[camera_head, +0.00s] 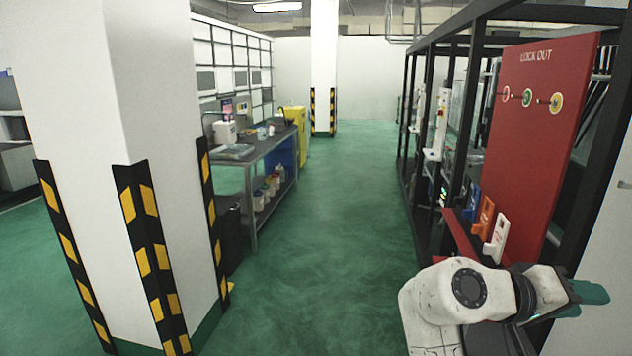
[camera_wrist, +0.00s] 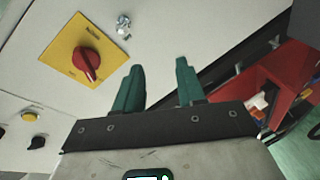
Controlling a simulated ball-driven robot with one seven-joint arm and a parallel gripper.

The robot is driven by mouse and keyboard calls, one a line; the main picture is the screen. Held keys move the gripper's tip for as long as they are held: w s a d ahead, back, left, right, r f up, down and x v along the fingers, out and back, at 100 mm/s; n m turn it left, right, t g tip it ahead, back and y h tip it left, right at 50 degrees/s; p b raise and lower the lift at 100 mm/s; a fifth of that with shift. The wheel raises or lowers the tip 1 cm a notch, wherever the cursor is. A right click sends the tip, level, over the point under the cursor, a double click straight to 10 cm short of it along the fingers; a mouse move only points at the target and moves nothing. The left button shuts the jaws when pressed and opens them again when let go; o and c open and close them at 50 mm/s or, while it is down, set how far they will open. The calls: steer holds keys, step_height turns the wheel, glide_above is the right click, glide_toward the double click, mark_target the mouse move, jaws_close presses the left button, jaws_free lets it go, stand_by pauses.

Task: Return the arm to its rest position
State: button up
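My arm (camera_head: 462,300) is bent at the lower right of the head view, its end reaching right toward a pale panel. My gripper (camera_wrist: 160,85) shows in the wrist view with two green fingers apart and nothing between them. In the head view the green fingertips (camera_head: 590,296) point right, in front of the pale panel. In the wrist view a red rotary switch (camera_wrist: 86,64) on a yellow plate (camera_wrist: 62,50) lies left of the fingers. I cannot tell whether a finger touches the panel.
A red lockout board (camera_head: 535,150) on a black frame stands just beyond my arm, with orange (camera_head: 484,216) and white (camera_head: 496,238) holders low beside it. A white column (camera_head: 160,170) with striped guards stands left. A workbench (camera_head: 255,150) stands beyond it. The green aisle (camera_head: 330,230) is clear.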

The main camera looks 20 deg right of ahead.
steer(key=s+a+f+n+t+y, duration=0.1)
steer(key=a+f+n+t+y, duration=0.15)
steer(key=f, duration=0.85)
steer(key=s+a+f+n+t+y, duration=0.1)
steer(key=a+f+n+t+y, duration=0.15)
steer(key=f, duration=0.85)
steer(key=s+a+f+n+y, duration=0.2)
steer(key=s+a+f+y, duration=0.8)
steer(key=a+f, duration=0.4)
steer(key=shift+s+a+n+t, duration=0.3)
steer(key=shift+s+a+n, duration=0.1)
steer(key=shift+s+a, duration=0.45)
steer(key=shift+s+d, duration=0.1)
